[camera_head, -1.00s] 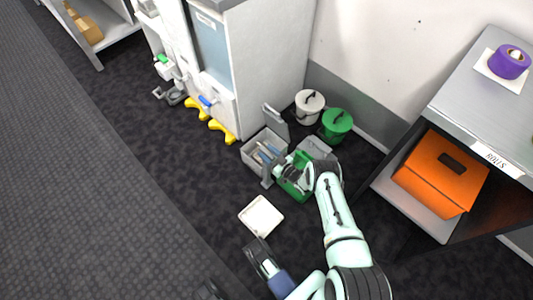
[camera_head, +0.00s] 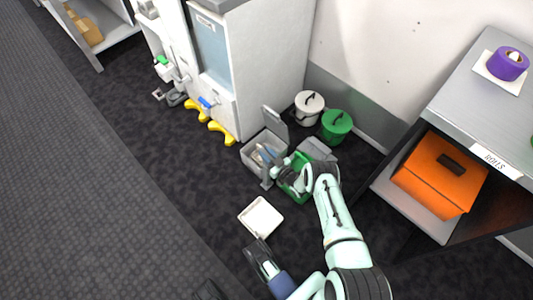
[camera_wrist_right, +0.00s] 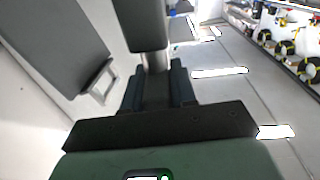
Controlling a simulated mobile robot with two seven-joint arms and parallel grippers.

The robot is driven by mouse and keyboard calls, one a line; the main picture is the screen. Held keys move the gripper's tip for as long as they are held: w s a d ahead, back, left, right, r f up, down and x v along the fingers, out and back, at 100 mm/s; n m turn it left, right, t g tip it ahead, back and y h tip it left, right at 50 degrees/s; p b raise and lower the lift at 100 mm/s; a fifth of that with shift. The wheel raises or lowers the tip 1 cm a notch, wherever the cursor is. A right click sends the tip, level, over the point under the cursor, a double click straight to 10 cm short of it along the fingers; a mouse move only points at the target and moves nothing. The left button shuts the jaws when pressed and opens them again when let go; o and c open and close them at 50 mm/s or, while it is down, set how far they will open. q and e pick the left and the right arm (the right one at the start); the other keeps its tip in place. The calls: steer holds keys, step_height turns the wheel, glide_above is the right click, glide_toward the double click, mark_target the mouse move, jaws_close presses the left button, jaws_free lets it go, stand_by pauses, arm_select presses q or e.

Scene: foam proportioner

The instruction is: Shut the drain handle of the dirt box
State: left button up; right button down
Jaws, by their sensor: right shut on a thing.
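A grey open box (camera_head: 252,160), which may be the dirt box, stands on the floor in front of the white machine, with its lid (camera_head: 274,122) raised. A small blue part shows inside it. My right gripper (camera_head: 281,171) is at the box's right side, beside an upright grey plate (camera_head: 267,178). In the right wrist view, the right gripper (camera_wrist_right: 156,65) is shut, with a pale bar between its dark parts. The thing in its jaws cannot be made out, and I cannot pick out the drain handle for certain.
The white machine (camera_head: 268,70) stands behind, with yellow feet (camera_head: 220,131). A white pot (camera_head: 308,106) and a green pot (camera_head: 336,124) stand behind the arm. A white tray (camera_head: 261,217) lies on the floor. A shelf with an orange box (camera_head: 440,175) is at right. Floor at left is clear.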

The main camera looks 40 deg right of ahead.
steer(key=m+h+p, duration=0.1)
steer(key=m+h, duration=0.1)
steer(key=h, duration=0.1)
steer(key=shift+a+h, duration=0.1)
steer(key=shift+h, duration=0.3)
steer(key=shift+m+g+h, duration=0.5)
steer(key=shift+m+h, duration=0.6)
steer(key=shift+h, duration=0.1)
steer(key=shift+m+g+h, duration=0.3)
steer(key=shift+m+h, duration=0.1)
steer(key=shift+h, duration=0.3)
steer(key=shift+m+g+h, duration=0.7)
steer(key=shift+m+h, duration=0.2)
steer(key=shift+h, duration=0.3)
steer(key=m+g+h+b, duration=0.1)
steer(key=m+g+h, duration=0.3)
steer(key=g+h, duration=0.1)
arm_select(q)
steer(key=shift+s+a+f+b, duration=0.1)
steer(key=shift+s+f+b, duration=0.15)
steer(key=shift+s+b, duration=0.25)
arm_select(e)
steer(key=shift+m+g+h, duration=0.8)
steer(key=shift+m+g, duration=0.6)
steer(key=shift+g, duration=0.2)
steer(key=shift+m+g, duration=0.3)
steer(key=shift+g, duration=0.2)
steer(key=c, duration=1)
jaws_free()
